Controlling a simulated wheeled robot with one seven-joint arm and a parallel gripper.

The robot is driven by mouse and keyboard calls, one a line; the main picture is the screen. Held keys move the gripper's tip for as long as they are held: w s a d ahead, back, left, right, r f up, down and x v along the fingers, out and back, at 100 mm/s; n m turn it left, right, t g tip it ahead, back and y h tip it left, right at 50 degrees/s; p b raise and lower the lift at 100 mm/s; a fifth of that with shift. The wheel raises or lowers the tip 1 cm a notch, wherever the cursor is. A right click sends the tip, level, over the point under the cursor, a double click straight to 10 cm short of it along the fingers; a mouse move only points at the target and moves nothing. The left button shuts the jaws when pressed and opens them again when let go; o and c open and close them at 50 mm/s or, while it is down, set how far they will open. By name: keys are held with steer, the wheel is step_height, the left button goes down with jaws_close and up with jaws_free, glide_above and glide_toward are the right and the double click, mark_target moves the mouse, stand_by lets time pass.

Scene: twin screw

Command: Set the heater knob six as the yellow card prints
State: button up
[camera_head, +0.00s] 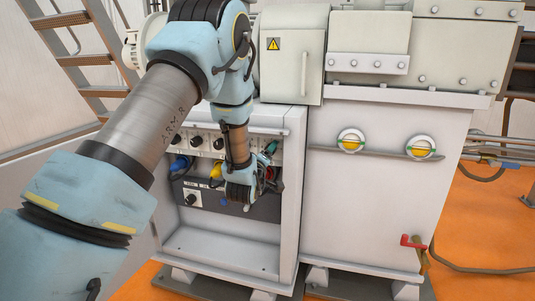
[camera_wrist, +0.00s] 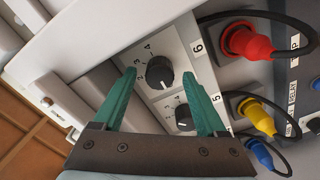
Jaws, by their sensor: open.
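Heater knob six (camera_wrist: 160,72) is a dark round knob on a pale plate with printed numbers, beside a label reading 6. In the wrist view, my open gripper (camera_wrist: 159,66) has one teal finger on each side of this knob. I cannot tell whether the fingers touch it, and its pointer is too small to read surely. In the head view, my gripper (camera_head: 269,150) is at the right end of the knob row, and my arm hides knob six. I make out no yellow card in either view.
Knob five (camera_wrist: 184,118) sits close by my right finger. Red (camera_wrist: 248,42), yellow (camera_wrist: 258,115) and blue (camera_wrist: 260,152) plugs with dark cables stand out to the right. In the head view, more knobs (camera_head: 196,142) line the panel, and a tall cabinet (camera_head: 385,200) stands at right.

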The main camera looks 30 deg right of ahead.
steer(key=shift+c, duration=0.2)
jaws_close()
stand_by(0.5)
